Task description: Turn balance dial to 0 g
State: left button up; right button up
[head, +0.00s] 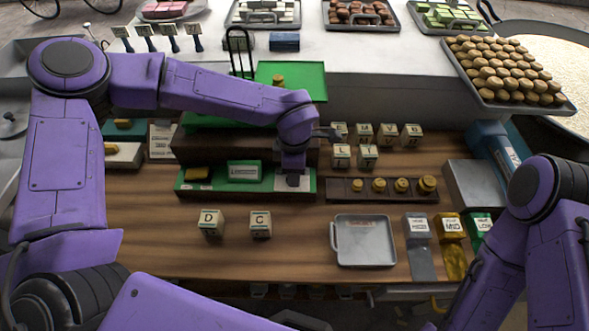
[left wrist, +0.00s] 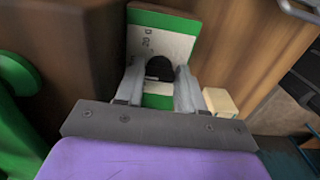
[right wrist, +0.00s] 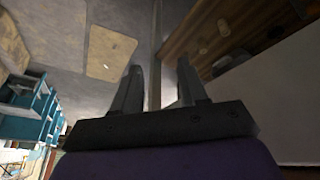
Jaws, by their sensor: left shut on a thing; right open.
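The green balance (head: 222,186) stands mid-table, with a labelled display (head: 244,172) and a pale dial plate at its right end. My left gripper (head: 292,181) points down over that plate and hides most of the dial in the head view. In the left wrist view the dial is a black round knob (left wrist: 159,68) on a white plate (left wrist: 172,44) with partly readable markings. The left gripper (left wrist: 158,85) is shut on this knob, one finger on each side. My right gripper (right wrist: 158,82) is open and empty, above grey surfaces, away from the balance.
Letter blocks C (head: 260,224) and D (head: 210,222) sit in front of the balance. A row of brass weights (head: 402,185) lies to its right. A grey square pan (head: 364,241) and coloured labelled blocks (head: 451,228) stand front right. The front left tabletop is clear.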

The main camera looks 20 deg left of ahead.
pick_arm(q)
jog(key=n, duration=0.5)
jog(key=shift+w+n+b, duration=0.1)
jog(key=shift+n+b, duration=0.2)
jog(key=n+b, duration=0.1)
jog(key=n, duration=0.5)
jog(key=shift+w+a+b, duration=0.1)
jog(key=shift+a+b, duration=0.05)
jog(key=shift+b, duration=0.25)
jog(key=shift+n, duration=0.3)
jog(key=o, duration=1)
jog(key=shift+o, duration=0.2)
jog(key=shift+r, duration=0.15)
